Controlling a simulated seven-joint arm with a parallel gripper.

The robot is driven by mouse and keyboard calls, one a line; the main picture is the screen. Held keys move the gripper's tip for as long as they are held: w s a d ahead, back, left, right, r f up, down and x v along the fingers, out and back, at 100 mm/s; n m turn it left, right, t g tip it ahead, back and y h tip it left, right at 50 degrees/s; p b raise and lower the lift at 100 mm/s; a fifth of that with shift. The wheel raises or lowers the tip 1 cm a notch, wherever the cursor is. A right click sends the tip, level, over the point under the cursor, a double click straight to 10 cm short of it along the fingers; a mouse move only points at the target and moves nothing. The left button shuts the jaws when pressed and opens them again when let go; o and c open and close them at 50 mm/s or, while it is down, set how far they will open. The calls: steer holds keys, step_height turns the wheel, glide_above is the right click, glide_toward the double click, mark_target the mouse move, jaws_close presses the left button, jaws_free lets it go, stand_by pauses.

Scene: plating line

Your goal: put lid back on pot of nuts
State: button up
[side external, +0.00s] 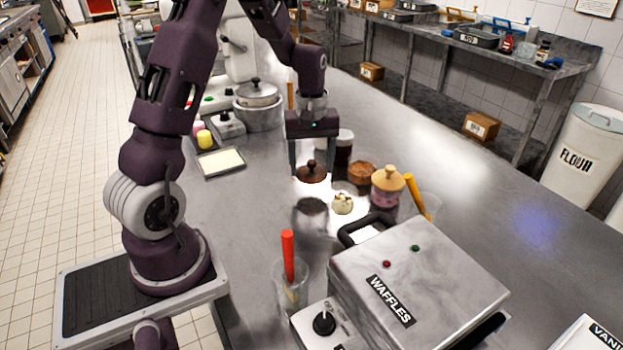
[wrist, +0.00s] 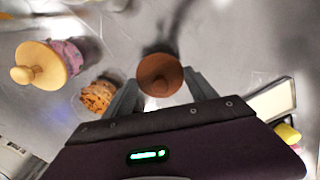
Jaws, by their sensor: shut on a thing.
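A round brown lid (side external: 312,175) with a small knob is between the fingers of my gripper (side external: 312,168), which is shut on it. It is held knob up, above the steel counter. In the wrist view the lid (wrist: 160,76) sits between the two fingertips. The pot of nuts (side external: 361,173) stands open just right of the lid in the side view. In the wrist view the nuts (wrist: 97,97) are left of the lid, apart from it.
Dark jars (side external: 343,148) stand behind my gripper. A waffle maker (side external: 415,275) and a glass with a red-handled tool (side external: 289,270) are in front. A tray (side external: 221,162) lies left.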

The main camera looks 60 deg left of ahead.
steer(key=r, duration=0.2)
steer(key=w+r, duration=0.1)
steer(key=r, duration=0.2)
steer(key=shift+r, duration=0.1)
steer(key=w+d+r, duration=0.1)
steer(key=w, duration=0.5)
steer(key=w+d+r, duration=0.2)
steer(key=w, duration=0.4)
steer(key=shift+a+f, duration=0.2)
steer(key=shift+f, duration=3)
steer(key=shift+f, duration=0.15)
steer(key=o, duration=1.4)
